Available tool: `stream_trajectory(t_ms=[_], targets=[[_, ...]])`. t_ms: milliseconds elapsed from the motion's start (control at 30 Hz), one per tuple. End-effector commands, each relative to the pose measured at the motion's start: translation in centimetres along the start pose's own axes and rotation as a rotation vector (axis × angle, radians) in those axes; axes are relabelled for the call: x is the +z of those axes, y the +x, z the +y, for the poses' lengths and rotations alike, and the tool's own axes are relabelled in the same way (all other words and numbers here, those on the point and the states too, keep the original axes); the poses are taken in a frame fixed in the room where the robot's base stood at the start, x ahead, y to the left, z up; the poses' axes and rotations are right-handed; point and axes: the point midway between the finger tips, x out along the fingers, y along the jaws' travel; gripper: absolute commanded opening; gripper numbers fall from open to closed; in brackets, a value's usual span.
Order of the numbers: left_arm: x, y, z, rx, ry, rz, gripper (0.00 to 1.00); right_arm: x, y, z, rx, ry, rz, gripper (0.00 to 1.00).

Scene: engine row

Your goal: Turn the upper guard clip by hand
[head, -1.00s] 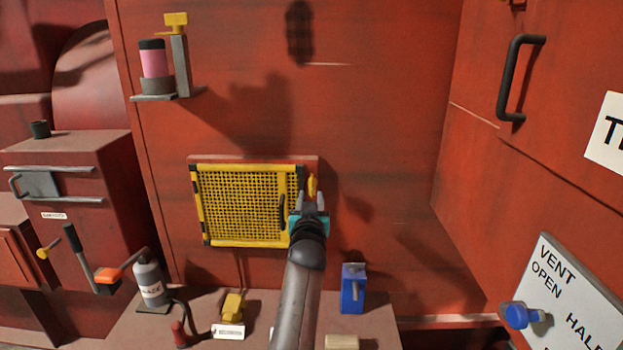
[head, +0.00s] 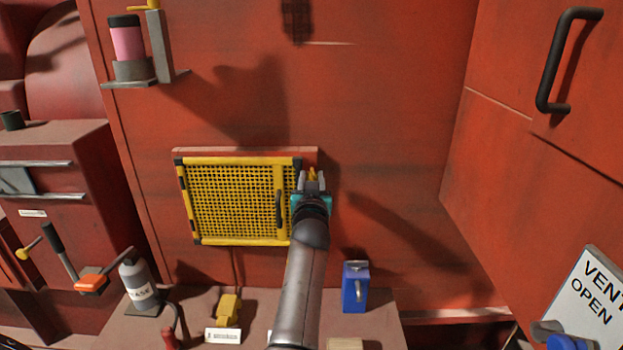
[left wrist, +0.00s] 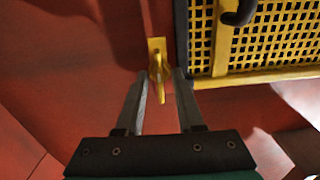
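The yellow guard clip (head: 312,173) sits on the red wall just right of the upper right corner of the yellow mesh guard (head: 232,201). My left gripper (head: 312,181) is at the clip, its two grey fingers pointing at the wall. In the left wrist view the clip (left wrist: 158,78) stands between the open fingertips (left wrist: 160,82), with a small gap showing on each side. The guard's mesh (left wrist: 270,35) and dark handle are at the upper right there. My arm hides the wall below the clip, so I cannot see a lower clip. My right gripper is out of view.
Below the guard is a shelf (head: 385,322) with a blue block (head: 355,287), a yellow part (head: 228,307) and a grey flask (head: 138,285). A pink canister (head: 127,42) is on a bracket at upper left. A black handle (head: 560,60) and vent sign stand right.

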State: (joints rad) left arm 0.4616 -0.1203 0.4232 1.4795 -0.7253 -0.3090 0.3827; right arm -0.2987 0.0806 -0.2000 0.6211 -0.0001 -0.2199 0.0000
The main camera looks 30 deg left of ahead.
Motion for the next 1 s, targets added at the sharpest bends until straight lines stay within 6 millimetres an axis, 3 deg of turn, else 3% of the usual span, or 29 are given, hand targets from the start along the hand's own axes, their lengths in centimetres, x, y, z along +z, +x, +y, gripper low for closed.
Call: stream_trajectory(t_ms=[33,300,767,1000], targets=[[0.00,0.00,0.01,0.000,0.000,0.000,0.30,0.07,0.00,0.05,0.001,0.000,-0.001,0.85],[0.02,0.00,-0.01,0.000,0.000,0.000,0.00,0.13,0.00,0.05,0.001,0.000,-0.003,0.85],[0.02,0.01,-0.03,0.000,0.012,0.000,0.00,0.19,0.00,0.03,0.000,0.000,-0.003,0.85],[0.06,0.01,0.03,0.000,0.101,-0.001,0.00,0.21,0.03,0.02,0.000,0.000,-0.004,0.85]])
